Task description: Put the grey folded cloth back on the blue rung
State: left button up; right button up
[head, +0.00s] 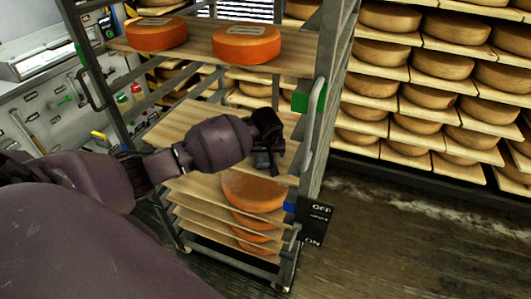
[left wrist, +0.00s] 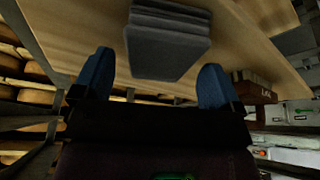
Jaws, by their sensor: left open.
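The grey folded cloth (left wrist: 168,42) lies on a wooden board (left wrist: 85,40) in the left wrist view, a flat stack of layers. My left gripper (left wrist: 156,84) is open, with one blue fingertip on each side of the cloth's near edge; I cannot tell whether they touch it. In the head view my left gripper (head: 267,150) reaches over the middle board of the rack and hides most of the cloth there. A small blue piece (head: 289,207), perhaps the blue rung, shows on the rack's right side below it. My right gripper is not in view.
The grey rack (head: 322,60) has posts close around my left arm. Orange cheese wheels (head: 247,45) stand on its top board, others on lower boards. A black OFF/ON sign (head: 314,222) and a green block (head: 309,97) are at its right side. Cheese shelves fill the back.

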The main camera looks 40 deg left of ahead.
pick_arm(q)
jog(key=v, duration=0.9)
jog(key=shift+w, duration=0.1)
jog(key=shift+d+r, duration=0.1)
jog(key=shift+r, duration=0.35)
jog(key=shift+s, duration=0.25)
